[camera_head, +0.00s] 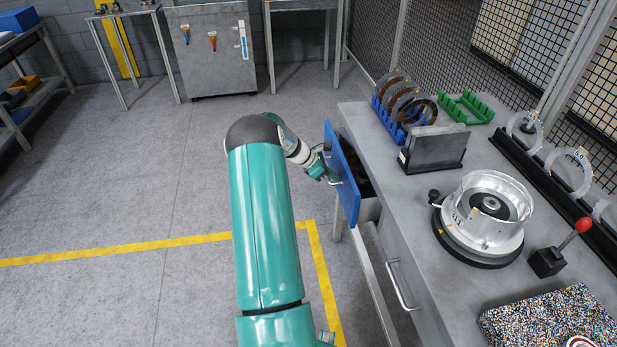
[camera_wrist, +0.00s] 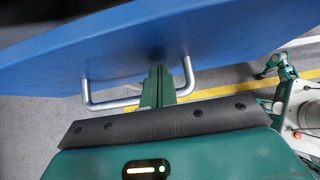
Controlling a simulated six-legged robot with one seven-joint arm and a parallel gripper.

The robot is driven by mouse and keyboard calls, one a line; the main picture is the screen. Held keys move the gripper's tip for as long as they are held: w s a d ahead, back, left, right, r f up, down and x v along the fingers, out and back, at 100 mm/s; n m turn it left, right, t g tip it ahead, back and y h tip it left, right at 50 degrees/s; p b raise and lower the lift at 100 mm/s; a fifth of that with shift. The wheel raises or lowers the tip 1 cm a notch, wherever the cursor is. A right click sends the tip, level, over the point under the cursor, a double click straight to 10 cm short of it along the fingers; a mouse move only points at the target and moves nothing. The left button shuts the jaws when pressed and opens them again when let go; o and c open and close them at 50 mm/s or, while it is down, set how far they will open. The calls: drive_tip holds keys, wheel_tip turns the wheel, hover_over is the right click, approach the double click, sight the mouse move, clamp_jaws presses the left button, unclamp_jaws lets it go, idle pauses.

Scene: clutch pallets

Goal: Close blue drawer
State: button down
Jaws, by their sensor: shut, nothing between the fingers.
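The blue drawer (camera_head: 343,175) is in the left side of the grey workbench (camera_head: 415,205) and stands partly open, with its dark inside showing behind the front. In the wrist view the blue front (camera_wrist: 120,50) fills the upper part, with a silver bar handle (camera_wrist: 112,104) on it. My gripper (camera_head: 331,178) is at the outer face of the drawer front. In the wrist view my gripper (camera_wrist: 158,82) is shut and empty, its fingers between the two posts of the handle. Whether the fingertips touch the front I cannot tell.
On the bench stand a clutch housing (camera_head: 485,215), a blue rack of discs (camera_head: 388,122), a green rack (camera_head: 466,106) and a red-knobbed lever (camera_head: 560,250). Another drawer handle (camera_head: 400,285) sticks out nearer. The floor (camera_head: 130,200) left of the bench is clear.

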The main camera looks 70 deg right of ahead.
sight(340, 161)
drive_tip(key=s+d, duration=0.1)
drive_tip(key=s, duration=0.1)
drive_tip(key=s+d, duration=0.1)
drive_tip(key=s, duration=0.2)
drive_tip(key=s+d, duration=0.1)
drive_tip(key=s, duration=0.1)
drive_tip(key=shift+s+d, duration=0.15)
drive_tip(key=shift+d, duration=0.25)
drive_tip(key=shift+s+d, duration=0.1)
drive_tip(key=shift+s, duration=0.25)
drive_tip(key=shift+s+r, duration=0.1)
drive_tip(key=shift+s, duration=0.05)
drive_tip(key=v, duration=0.9)
drive_tip(key=shift+w, duration=0.45)
drive_tip(key=shift+w+a+r, duration=0.2)
drive_tip(key=shift+w+a, duration=0.05)
drive_tip(key=shift+w, duration=0.2)
